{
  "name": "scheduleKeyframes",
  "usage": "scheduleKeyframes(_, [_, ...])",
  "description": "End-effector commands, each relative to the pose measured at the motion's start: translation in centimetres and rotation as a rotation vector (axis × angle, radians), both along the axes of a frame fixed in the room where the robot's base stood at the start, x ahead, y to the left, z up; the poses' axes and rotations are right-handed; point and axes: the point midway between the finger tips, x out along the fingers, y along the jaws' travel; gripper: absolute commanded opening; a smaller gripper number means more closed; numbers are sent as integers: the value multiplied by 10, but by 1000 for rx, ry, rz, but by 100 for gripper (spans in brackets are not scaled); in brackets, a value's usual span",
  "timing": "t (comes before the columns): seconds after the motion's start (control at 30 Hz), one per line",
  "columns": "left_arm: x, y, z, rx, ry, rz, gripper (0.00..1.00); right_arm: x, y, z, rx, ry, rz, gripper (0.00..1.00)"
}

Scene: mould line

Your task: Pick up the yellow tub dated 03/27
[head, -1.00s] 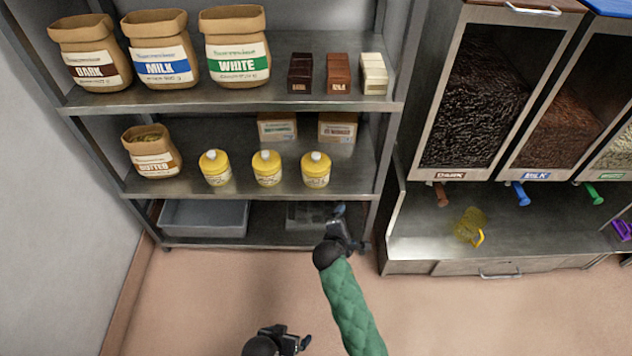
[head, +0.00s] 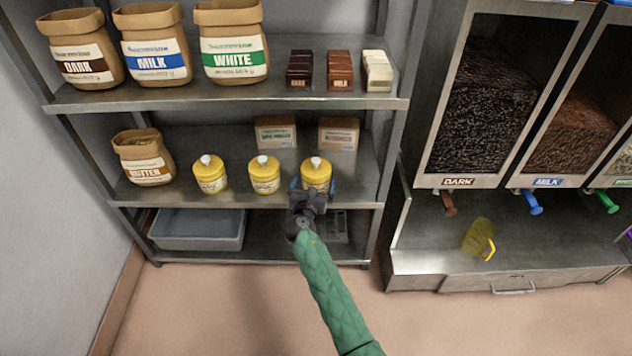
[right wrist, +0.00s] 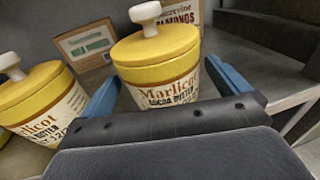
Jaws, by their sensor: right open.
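Three yellow tubs with white knobs stand in a row on the middle shelf: the left tub (head: 210,174), the middle tub (head: 264,175) and the right tub (head: 316,173). Their dates cannot be read in the head view. My right gripper (head: 313,187) is open at the right tub. In the right wrist view its blue fingers stand on either side of that tub (right wrist: 160,72), whose label reads "Marlicot Cocoa Butter"; its lower part is hidden by the gripper. The middle tub (right wrist: 40,100) stands to the left there, its label partly cut off. My left gripper is out of view.
Two small boxes (head: 276,133) (head: 338,134) stand behind the tubs. A butter bag (head: 143,158) stands at the shelf's left. Bags and chocolate blocks fill the upper shelf (head: 230,98). A grey bin (head: 200,230) sits below. Dispensers (head: 490,100) stand at the right.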

Motion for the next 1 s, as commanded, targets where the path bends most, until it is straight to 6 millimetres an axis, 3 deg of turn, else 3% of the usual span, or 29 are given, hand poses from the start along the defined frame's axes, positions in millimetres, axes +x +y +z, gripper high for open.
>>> scheduleKeyframes(0.23, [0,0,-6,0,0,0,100,31,-6,-4,1,0,0,100])
scheduleKeyframes(0.57, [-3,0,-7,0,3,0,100,37,-7,-5,2,1,-1,100])
scheduleKeyframes(0.8, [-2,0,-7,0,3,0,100,36,-7,-5,2,1,-1,53])
scheduleKeyframes(1.0, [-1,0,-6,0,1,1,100,37,-7,-3,2,0,0,51])
